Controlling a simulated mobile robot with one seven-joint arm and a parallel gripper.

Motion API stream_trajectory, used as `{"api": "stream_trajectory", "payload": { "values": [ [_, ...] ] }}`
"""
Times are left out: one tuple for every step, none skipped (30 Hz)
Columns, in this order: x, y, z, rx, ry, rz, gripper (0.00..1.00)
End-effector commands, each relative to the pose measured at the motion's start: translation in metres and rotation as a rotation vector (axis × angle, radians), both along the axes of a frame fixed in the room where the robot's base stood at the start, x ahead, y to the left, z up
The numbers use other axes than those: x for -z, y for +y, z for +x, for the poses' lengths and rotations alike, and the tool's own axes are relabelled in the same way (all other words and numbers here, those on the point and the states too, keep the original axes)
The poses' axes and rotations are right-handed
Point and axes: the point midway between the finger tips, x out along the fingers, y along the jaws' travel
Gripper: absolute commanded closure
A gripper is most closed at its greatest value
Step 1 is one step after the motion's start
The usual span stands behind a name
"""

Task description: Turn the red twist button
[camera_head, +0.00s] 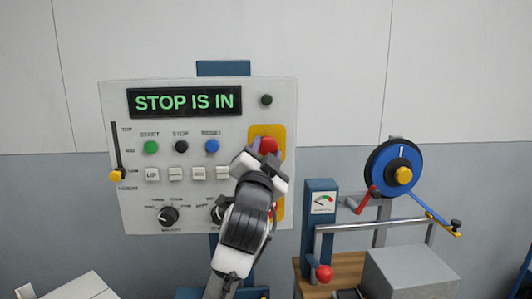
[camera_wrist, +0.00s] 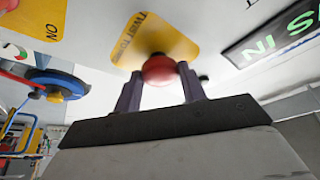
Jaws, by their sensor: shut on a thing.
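The red twist button (camera_head: 269,146) sits on a yellow plate (camera_head: 278,133) at the right side of the white control panel (camera_head: 200,100). In the wrist view the red button (camera_wrist: 159,70) stands out from the yellow plate (camera_wrist: 140,35), whose lettering reads "TWIST TO" with the rest hidden. My gripper (camera_wrist: 158,82) has one finger on each side of the button and is shut on it. In the head view my wrist hides part of the button and the lower plate. The green display (camera_head: 186,101) reads "STOP IS IN".
Green, black and blue buttons (camera_head: 212,146), white keys (camera_head: 152,174) and a black knob (camera_head: 168,215) are left of my wrist. A slider (camera_head: 117,175) is at the far left. A blue wheel (camera_head: 384,168) and blue gauge post (camera_head: 321,225) stand at right.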

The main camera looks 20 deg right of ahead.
Motion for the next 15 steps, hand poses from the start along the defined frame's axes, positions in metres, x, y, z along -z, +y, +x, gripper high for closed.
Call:
{"api": "stream_trajectory", "payload": {
  "values": [
    [-0.0011,0.0002,0.0,0.0,-0.003,0.001,0.82],
    [-0.0011,0.0001,-0.0001,0.0,-0.003,0.001,0.82],
    [-0.0011,0.0001,-0.0001,0.0,-0.003,0.001,0.82],
    [-0.0011,0.0001,-0.0001,0.0,-0.003,0.001,0.82],
    [-0.0012,0.0002,-0.0001,0.0,-0.003,0.001,0.82],
    [-0.0012,0.0002,-0.0001,0.0,-0.003,0.001,0.82],
    [-0.0013,0.0001,-0.0001,0.0,-0.003,0.001,0.82],
    [-0.0013,0.0001,-0.0001,0.0,-0.003,0.001,0.82],
    [-0.0013,0.0001,-0.0001,0.0,-0.003,0.001,0.82],
    [-0.0013,0.0001,-0.0001,0.0,-0.003,0.001,0.58],
    [-0.0012,0.0002,-0.0002,-0.001,-0.003,0.0,0.54],
    [-0.0012,0.0002,-0.0002,0.0,-0.003,0.001,0.49],
    [-0.0011,0.0002,-0.0002,0.0,-0.002,0.0,0.45],
    [-0.0011,0.0002,-0.0002,0.0,-0.002,0.0,0.41],
    [-0.001,0.0001,-0.0001,0.0,-0.002,0.0,0.37]
  ]
}}
